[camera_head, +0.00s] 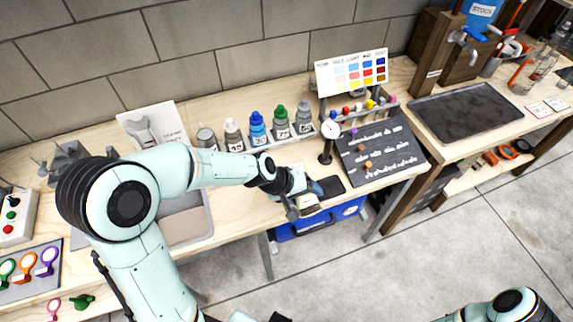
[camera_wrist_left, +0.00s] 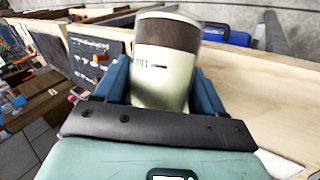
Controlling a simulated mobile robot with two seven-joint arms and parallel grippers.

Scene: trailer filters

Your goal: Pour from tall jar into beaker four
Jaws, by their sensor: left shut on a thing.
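My left gripper (camera_head: 303,194) is over the front edge of the middle bench, shut on a vessel. In the left wrist view the vessel (camera_wrist_left: 160,92) is a pale cylinder with a broad dark brown band and small printed marks. It stands between the two blue fingers (camera_wrist_left: 160,85). It looks like the tall jar, but I cannot read a label that says so. In the head view the hand mostly hides it. I cannot pick out beaker four for certain. My right gripper is out of view; only part of the right arm shows at the lower right.
Several numbered bottles, one with a blue cap (camera_head: 257,129), line the back of the bench. A round dial (camera_head: 330,129) stands beside a dark slate board (camera_head: 381,154). A small dark mat (camera_head: 331,187) lies near the gripper. A blue bin (camera_head: 345,211) is below the bench edge.

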